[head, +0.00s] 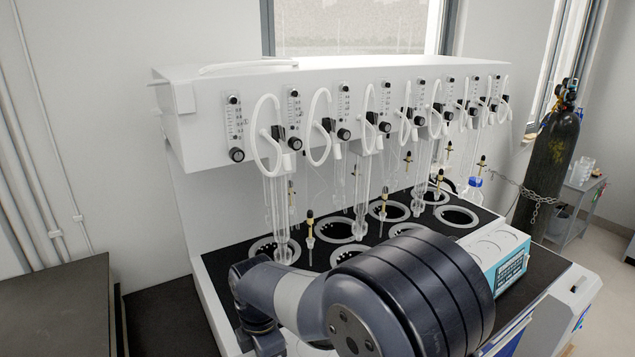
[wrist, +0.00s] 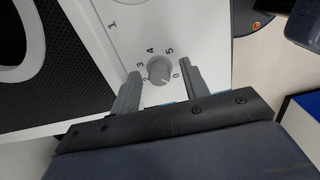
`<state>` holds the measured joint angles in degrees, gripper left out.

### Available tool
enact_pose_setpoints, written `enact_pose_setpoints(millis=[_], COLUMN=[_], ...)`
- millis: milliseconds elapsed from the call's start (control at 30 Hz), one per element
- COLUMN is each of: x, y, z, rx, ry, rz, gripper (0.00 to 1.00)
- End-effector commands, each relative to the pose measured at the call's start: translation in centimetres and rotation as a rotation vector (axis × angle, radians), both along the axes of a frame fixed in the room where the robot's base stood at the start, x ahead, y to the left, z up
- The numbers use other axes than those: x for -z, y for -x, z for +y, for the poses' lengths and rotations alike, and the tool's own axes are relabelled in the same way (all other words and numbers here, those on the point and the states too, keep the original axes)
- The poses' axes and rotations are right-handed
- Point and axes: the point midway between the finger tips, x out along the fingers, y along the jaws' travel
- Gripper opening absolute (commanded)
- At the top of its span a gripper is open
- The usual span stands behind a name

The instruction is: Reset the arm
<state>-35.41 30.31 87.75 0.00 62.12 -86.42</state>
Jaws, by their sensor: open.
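My gripper (wrist: 161,92) is in the wrist view, its two grey fingers apart. A round grey knob (wrist: 160,70) on a white panel (wrist: 112,68) with printed numbers shows between the fingertips. I cannot tell whether the fingers touch the knob. In the head view my arm fills the lower middle, in front of the multi distiller (head: 320,85). My gripper is hidden there behind the arm or out of frame.
Glass tubes (head: 278,215) and round wells (head: 340,230) stand on the distiller's black deck behind my arm. A teal control box (head: 507,268) is right of the arm. A chained gas cylinder (head: 550,160) and a grey cart (head: 580,200) stand at the right. A dark bench (head: 55,310) is at the left.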

Motion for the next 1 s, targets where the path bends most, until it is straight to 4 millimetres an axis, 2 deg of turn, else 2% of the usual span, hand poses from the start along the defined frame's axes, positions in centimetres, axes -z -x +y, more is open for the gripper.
enact_pose_setpoints(millis=[1000], x=[-0.33], y=[-0.08], z=[0.05], rx=[0.83], ry=[-0.001], rz=[-0.003], gripper=[0.43])
